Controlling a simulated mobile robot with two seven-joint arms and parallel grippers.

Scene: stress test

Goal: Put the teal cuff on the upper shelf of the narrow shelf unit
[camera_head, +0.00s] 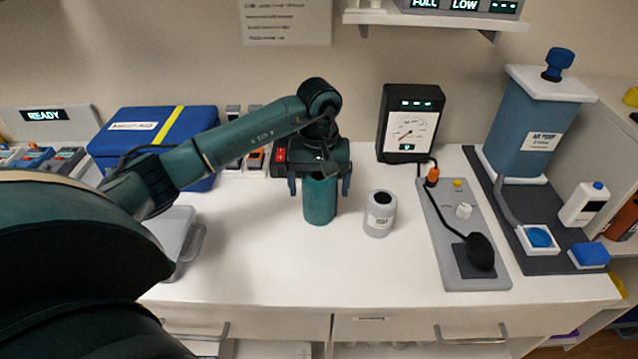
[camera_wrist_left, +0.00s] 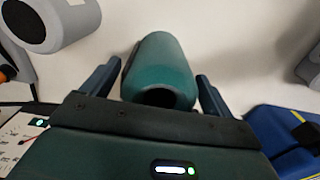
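The teal cuff (camera_head: 319,203), a plain cylinder, stands upright on the white bench; it also shows in the left wrist view (camera_wrist_left: 160,65), with a dark opening at its near end. My left gripper (camera_head: 319,185) is over the cuff with one finger on each side. In the head view gaps show between the fingers and the cuff, so the gripper is open around it. The cuff's top is hidden behind the gripper. A pale shelf unit (camera_head: 604,130) is partly in view at the right edge; I cannot tell if it is the narrow one. My right gripper is not in view.
A grey cylinder labelled TEST (camera_head: 380,214) stands just right of the cuff. A dial gauge (camera_head: 409,125) is behind it, and a grey panel (camera_head: 440,225) with a black bulb and the blue air pump (camera_head: 532,130) are farther right. A blue case (camera_head: 150,125) stands left. The bench front is clear.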

